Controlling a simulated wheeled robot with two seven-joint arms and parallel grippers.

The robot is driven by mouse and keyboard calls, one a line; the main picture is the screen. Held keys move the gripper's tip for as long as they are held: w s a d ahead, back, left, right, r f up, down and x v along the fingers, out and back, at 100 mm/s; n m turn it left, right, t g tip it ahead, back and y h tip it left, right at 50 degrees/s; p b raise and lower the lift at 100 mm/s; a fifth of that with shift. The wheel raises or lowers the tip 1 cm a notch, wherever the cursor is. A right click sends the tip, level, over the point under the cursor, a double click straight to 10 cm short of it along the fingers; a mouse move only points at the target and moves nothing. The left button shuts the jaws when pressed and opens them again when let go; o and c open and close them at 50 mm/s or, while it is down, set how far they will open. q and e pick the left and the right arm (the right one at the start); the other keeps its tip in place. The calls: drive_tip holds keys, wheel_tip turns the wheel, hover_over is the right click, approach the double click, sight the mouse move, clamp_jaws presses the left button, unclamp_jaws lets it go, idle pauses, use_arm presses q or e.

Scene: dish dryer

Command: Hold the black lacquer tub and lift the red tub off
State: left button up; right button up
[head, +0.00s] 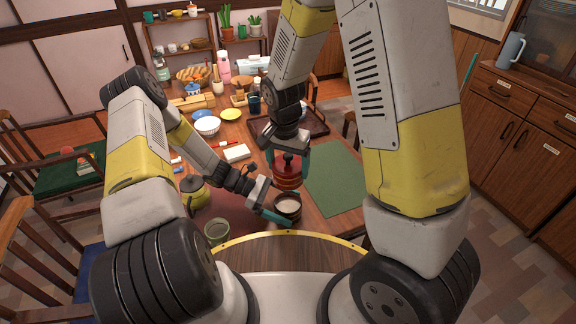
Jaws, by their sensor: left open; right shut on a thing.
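The black lacquer tub (296,212) stands near the front edge of the table, with a pale inside showing at its open top. My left gripper (268,204) is open at its left side, with a teal-tipped finger in front of it; I cannot tell whether the fingers touch it. The red tub (287,181) shows just behind and above the black tub in the picture, and the two look separate. My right gripper (290,158) comes down from above and is shut on the red tub, hiding its upper part.
A green mat (336,178) lies clear to the right. A kettle (193,190) and a green cup (216,232) stand to the left. A white box (236,153), a white bowl (206,125) and a dark tray (312,122) are farther back.

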use_arm(q)
drive_tip(key=v, duration=1)
drive_tip(key=shift+w+a, duration=0.1)
drive_tip(key=shift+a, duration=0.15)
drive_tip(key=shift+w+a+r, duration=0.1)
drive_tip(key=shift+a+r, duration=0.35)
drive_tip(key=shift+a, duration=0.15)
